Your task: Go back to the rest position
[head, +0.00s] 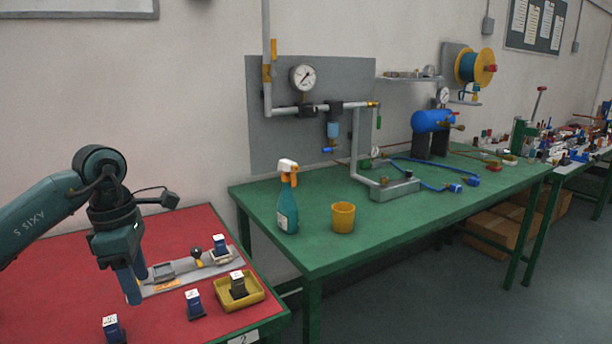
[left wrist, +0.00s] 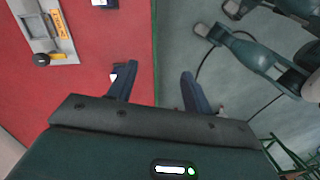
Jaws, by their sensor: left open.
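My left gripper (head: 134,284) hangs over the red table (head: 60,262) at the left of the head view, fingers pointing down. In the left wrist view its two blue fingers (left wrist: 158,88) are spread wide with nothing between them. They straddle the red table's edge and the grey floor in that view. My right gripper does not clearly show in the head view. Dark teal arm links of mine (left wrist: 250,55) show at the upper right of the left wrist view.
On the red table are a grey fixture (head: 190,268), a yellow tray (head: 258,292) holding a dark block, and blue white-topped blocks (head: 194,304). A green table (head: 400,228) to the right carries a spray bottle (head: 288,205), a yellow cup (head: 343,218) and a blue tank (head: 432,121).

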